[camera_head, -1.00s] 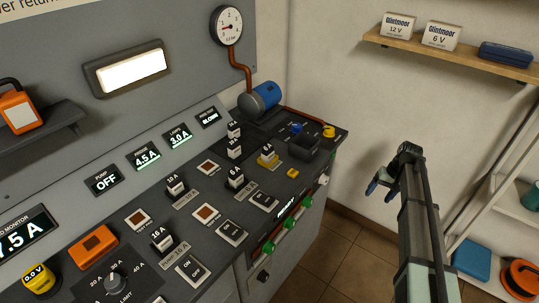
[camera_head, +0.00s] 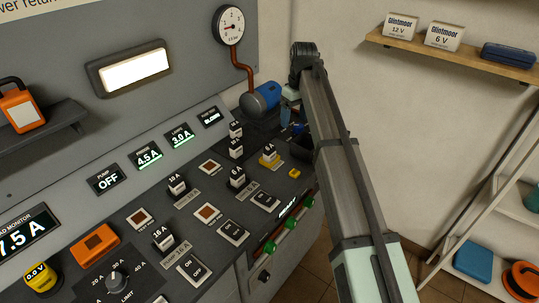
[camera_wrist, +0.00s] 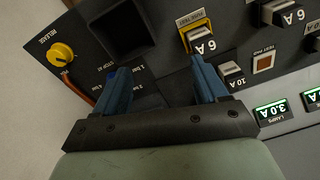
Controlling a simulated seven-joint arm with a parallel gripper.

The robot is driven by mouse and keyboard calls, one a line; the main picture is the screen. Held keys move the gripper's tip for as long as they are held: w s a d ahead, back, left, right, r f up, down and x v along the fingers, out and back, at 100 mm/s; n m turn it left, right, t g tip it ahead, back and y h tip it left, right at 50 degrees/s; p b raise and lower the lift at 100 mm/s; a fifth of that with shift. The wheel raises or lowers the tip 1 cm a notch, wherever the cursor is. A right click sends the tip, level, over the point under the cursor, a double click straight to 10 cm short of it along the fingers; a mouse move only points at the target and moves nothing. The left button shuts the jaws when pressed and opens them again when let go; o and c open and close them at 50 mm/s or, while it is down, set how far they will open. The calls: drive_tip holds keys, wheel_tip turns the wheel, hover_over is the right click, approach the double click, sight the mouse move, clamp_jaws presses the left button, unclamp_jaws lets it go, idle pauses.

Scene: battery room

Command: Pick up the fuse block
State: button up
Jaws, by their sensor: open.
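Several small white-topped fuse blocks with dark bases stand upright on the sloping grey panel. One marked 6 A (camera_head: 270,150) sits in a yellow-framed socket; the wrist view shows it (camera_wrist: 201,41) just beyond my right-hand finger. Another 6 A block (camera_head: 237,177) and a 16 A block (camera_head: 163,238) stand nearer the front. A 10 A block (camera_wrist: 232,76) is right of my fingers in the wrist view. My gripper (camera_wrist: 162,84) is open and empty above the panel's far end, its two blue fingers apart. In the head view my arm partly hides it (camera_head: 290,115).
A blue motor (camera_head: 261,98) stands close beside my gripper. A display (camera_head: 210,117) reads BLOWN. A wall shelf (camera_head: 455,58) is at right.

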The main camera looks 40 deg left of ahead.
sight(269, 147)
drive_tip(key=s+a+r+n, duration=0.3)
drive_tip(key=s+a, duration=0.2)
drive_tip(key=s, duration=0.2)
drive_tip(key=shift+h, duration=0.3)
wheel_tip(269, 147, down, 9)
drive_tip(key=shift+s+f, duration=0.1)
drive_tip(key=shift+s, duration=0.05)
drive_tip(key=shift+d+f, duration=0.15)
drive_tip(key=shift+f, duration=1.1)
drive_tip(key=shift+d+f, duration=0.1)
drive_tip(key=shift+f, duration=1.15)
drive_tip(key=c, duration=1.2)
drive_tip(key=shift+r, duration=5.05)
